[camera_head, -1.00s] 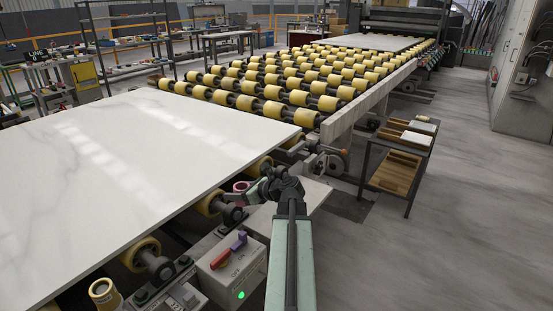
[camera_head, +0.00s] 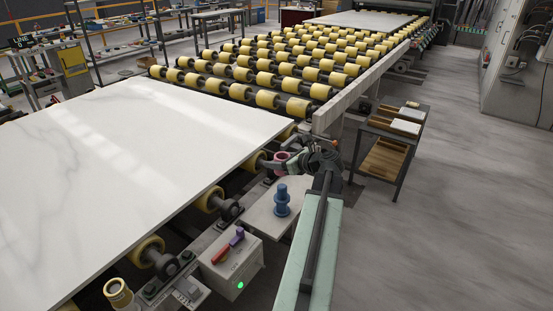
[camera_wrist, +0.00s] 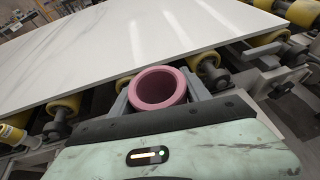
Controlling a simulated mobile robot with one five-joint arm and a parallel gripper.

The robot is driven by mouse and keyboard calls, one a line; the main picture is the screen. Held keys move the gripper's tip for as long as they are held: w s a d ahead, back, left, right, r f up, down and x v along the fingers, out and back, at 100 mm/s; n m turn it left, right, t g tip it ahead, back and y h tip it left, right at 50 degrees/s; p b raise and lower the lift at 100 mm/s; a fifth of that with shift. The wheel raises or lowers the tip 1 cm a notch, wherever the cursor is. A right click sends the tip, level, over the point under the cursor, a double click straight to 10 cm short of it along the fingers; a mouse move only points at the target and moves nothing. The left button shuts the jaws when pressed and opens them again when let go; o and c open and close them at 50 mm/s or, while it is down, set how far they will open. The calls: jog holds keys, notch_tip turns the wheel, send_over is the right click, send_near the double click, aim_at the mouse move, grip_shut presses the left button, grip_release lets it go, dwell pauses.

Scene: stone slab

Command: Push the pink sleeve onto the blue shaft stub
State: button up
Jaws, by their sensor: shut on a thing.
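The pink sleeve (camera_wrist: 158,90) is a short hollow ring, its open bore facing up in the wrist view. My gripper (camera_head: 284,162) is shut on it, with a finger on each side; the sleeve (camera_head: 281,158) shows partly in the head view. The blue shaft stub (camera_head: 282,202) stands upright on a pale plate, with a wide flange near its base. The sleeve is apart from the stub, beyond it and higher in the head view. The stub does not show in the wrist view.
A white stone slab (camera_head: 130,150) lies on yellow rollers at left, its edge close to my gripper. A control box (camera_head: 231,262) with red and purple handles stands in front of the stub. A small shelf cart (camera_head: 392,143) stands at right.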

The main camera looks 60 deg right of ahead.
aim_at(286, 188)
notch_tip(286, 188, down, 6)
jog(key=b, duration=0.5)
jog(key=shift+b, duration=0.4)
jog(key=shift+s, duration=0.1)
dwell(1.0)
jog(key=shift+f+b, duration=3.5)
jog(key=shift+b, duration=0.1)
jog(key=o, duration=1.5)
jog(key=shift+o, duration=0.2)
jog(key=shift+r, duration=0.1)
jog(key=p+v, duration=0.3)
jog(key=v, duration=0.4)
jog(key=shift+s+a, duration=0.1)
jog(key=shift+s, duration=0.25)
jog(key=shift+r, duration=0.1)
